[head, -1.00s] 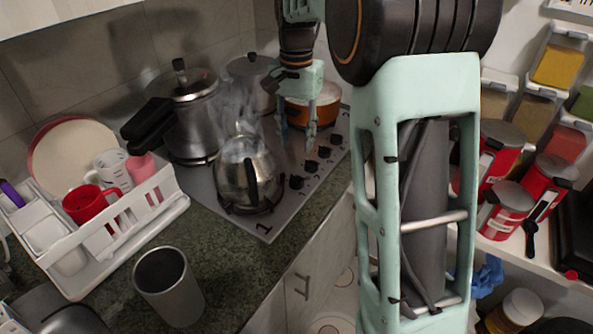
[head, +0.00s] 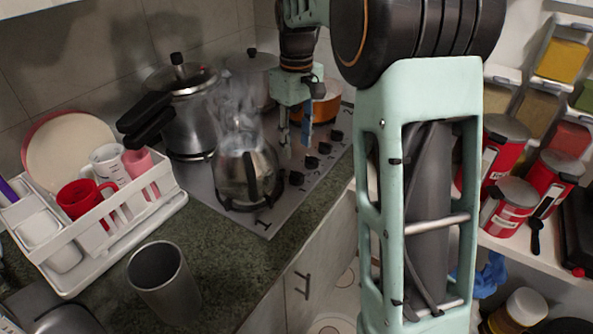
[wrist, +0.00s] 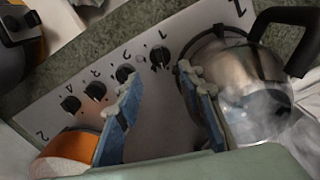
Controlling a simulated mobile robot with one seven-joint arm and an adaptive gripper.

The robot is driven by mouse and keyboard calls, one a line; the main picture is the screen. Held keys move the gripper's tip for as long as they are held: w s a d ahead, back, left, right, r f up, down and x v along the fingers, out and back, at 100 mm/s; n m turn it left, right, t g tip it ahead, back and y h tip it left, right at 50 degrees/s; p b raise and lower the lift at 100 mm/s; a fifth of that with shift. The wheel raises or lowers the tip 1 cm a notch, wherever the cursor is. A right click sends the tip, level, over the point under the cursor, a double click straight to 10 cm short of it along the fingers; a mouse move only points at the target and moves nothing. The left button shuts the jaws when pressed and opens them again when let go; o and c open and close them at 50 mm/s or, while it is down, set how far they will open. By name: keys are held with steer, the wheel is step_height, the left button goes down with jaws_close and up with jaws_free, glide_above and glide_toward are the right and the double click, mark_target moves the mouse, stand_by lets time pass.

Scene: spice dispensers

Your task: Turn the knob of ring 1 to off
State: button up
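The ring 1 knob (head: 296,178) is a black dial at the front end of the knob row, beside the steaming steel kettle (head: 232,180). In the wrist view this knob (wrist: 160,56) stands by a printed "1", ahead of and between my fingertips, with the kettle (wrist: 260,95) to the right. My gripper (head: 296,143) is above the hob, pointing down, close to the kettle's right side. In the wrist view my gripper (wrist: 163,84) is open, its two blue-padded fingers apart with nothing between them. The fingers appear apart from the knob.
Other knobs (head: 311,162) continue the row toward an orange pot (head: 322,107). A pressure cooker (head: 185,105) and another steel pot (head: 250,75) stand behind the kettle. A dish rack (head: 110,235) and a grey cup (head: 163,280) are at the left. The counter right of the cup is clear.

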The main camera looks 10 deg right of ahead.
mark_target(296, 173)
step_height(296, 173, down, 9)
steer(key=shift+f+b, duration=0.1)
steer(key=shift+b, duration=0.25)
steer(key=shift+c, duration=0.4)
